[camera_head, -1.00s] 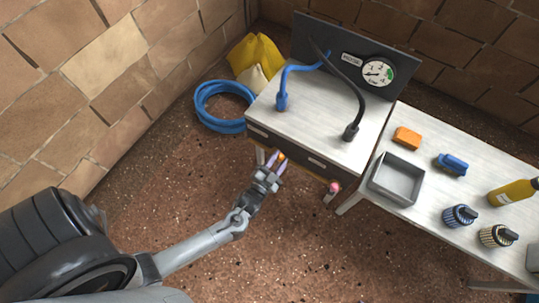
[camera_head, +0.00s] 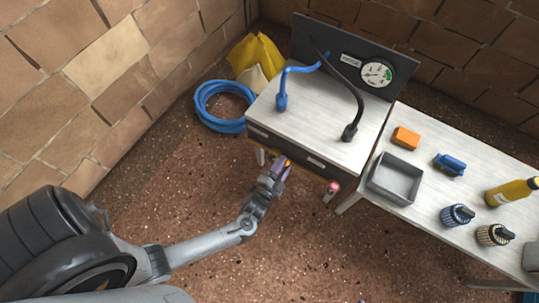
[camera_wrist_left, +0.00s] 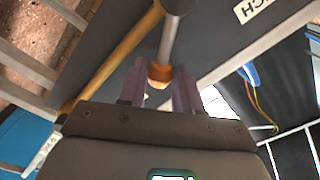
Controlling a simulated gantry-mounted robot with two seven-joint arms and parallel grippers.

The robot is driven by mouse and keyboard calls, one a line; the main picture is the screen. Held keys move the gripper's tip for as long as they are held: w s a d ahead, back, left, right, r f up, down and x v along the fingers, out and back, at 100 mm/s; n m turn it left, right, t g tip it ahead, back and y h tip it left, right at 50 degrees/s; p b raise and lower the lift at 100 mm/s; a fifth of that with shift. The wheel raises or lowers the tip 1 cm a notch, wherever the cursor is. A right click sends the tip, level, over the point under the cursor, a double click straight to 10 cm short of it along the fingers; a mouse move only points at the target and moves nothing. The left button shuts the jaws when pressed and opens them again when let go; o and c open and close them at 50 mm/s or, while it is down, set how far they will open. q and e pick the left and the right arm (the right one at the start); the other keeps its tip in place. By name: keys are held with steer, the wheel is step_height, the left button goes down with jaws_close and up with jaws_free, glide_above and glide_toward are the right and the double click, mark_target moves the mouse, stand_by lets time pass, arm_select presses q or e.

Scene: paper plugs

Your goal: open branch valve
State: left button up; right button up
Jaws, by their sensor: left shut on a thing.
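My left gripper (camera_head: 283,168) is at the front edge of the grey-topped bench (camera_head: 315,125), below its dark front panel. It is shut on the valve handle, a grey lever with an orange end. In the left wrist view, the lever (camera_wrist_left: 168,45) runs down from a round grey hub, and its orange end (camera_wrist_left: 159,76) sits between the fingers (camera_wrist_left: 158,88). In the head view the gripper mostly hides the handle; a bit of orange (camera_head: 288,162) shows. A second lever with a pink-red end (camera_head: 334,187) hangs to the right. My right gripper is not in view.
A yellow pipe (camera_wrist_left: 118,52) runs under the bench, close to the fingers. A pressure gauge (camera_head: 377,75) stands on the back panel. Blue (camera_head: 298,70) and black (camera_head: 356,92) hoses cross the top. A side table (camera_head: 425,192) holds a grey tray (camera_head: 397,180). The floor in front is clear.

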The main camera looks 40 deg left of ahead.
arm_select(q)
steer(key=shift+d+f+m, duration=0.25)
steer(key=shift+f+m, duration=0.1)
steer(key=shift+m, duration=0.35)
steer(key=f+m, duration=0.2)
steer(key=m, duration=0.1)
steer(key=shift+w+d, duration=0.1)
steer(key=shift+d, duration=0.2)
steer(key=shift+d+f+m+b, duration=0.1)
steer(key=shift+f+m+b, duration=0.1)
steer(key=shift+f+m, duration=0.35)
steer(key=shift+f+m+b, duration=0.15)
steer(key=shift+f+m, duration=0.05)
steer(key=shift+m, duration=0.55)
steer(key=o, duration=0.8)
